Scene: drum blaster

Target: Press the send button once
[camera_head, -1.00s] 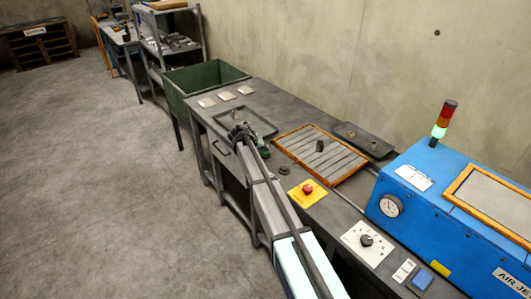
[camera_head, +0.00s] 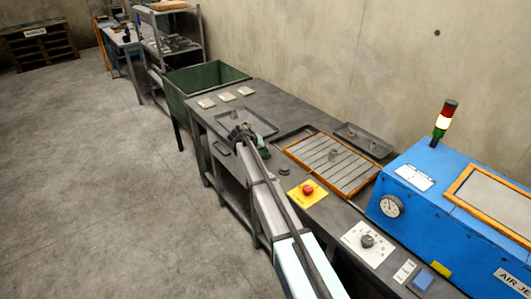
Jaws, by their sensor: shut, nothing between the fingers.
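No label marks the send button readably. A small dark round piece (camera_head: 284,170) sits on the bench beside a yellow plate with a red mushroom button (camera_head: 308,189). A pale control panel with a dark knob (camera_head: 367,241) lies nearer the blue machine, with a small white switch plate (camera_head: 404,270) and a blue pad (camera_head: 423,279) beside it; I cannot tell which is the send button. My gripper (camera_head: 241,133) is shut and empty. It is small and dark at the near edge of a dark tray (camera_head: 262,122), apart from these controls.
An orange-framed slatted tray (camera_head: 345,187) carries a small grey part (camera_head: 333,154). Behind it is a dark tray (camera_head: 350,130). A green bin (camera_head: 190,90) stands at the bench's far end.

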